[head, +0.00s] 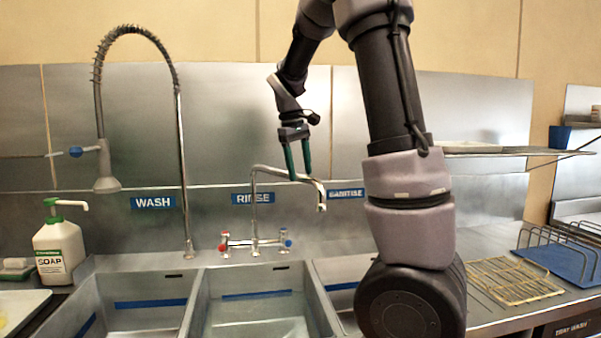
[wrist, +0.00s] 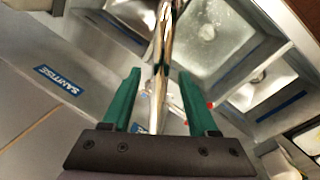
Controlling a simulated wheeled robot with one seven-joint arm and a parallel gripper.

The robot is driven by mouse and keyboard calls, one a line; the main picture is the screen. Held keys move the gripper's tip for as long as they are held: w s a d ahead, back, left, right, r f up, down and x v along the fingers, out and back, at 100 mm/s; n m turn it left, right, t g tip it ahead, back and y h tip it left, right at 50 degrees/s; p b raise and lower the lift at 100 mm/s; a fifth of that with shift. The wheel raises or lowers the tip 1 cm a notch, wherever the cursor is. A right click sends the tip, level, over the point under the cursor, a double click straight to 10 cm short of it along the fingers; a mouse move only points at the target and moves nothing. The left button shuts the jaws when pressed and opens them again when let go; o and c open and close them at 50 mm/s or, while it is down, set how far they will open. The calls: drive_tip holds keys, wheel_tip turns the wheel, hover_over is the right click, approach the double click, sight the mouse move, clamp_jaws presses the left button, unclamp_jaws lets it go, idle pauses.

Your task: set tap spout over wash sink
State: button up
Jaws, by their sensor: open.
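The chrome tap spout (head: 275,170) rises from the tap body behind the rinse sink and reaches right, its outlet bending down near the SANITISE label. The wash sink (head: 135,296) is the left basin, below the WASH label. My gripper (head: 299,174) is open, pointing down at the spout near its outlet end. In the wrist view the spout (wrist: 161,50) runs between the two green fingers of my gripper (wrist: 161,88), with a gap visible beside it. Whether a finger touches it I cannot tell.
The rinse sink (head: 250,310) is in the middle. A coiled spray hose (head: 98,90) hangs over the wash side. Red and blue tap handles (head: 284,241) flank the tap base. A soap bottle (head: 58,248) stands left; a wire rack (head: 512,280) lies right.

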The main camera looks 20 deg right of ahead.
drive_tip(key=shift+f, duration=0.5)
clamp_jaws()
idle(1.2)
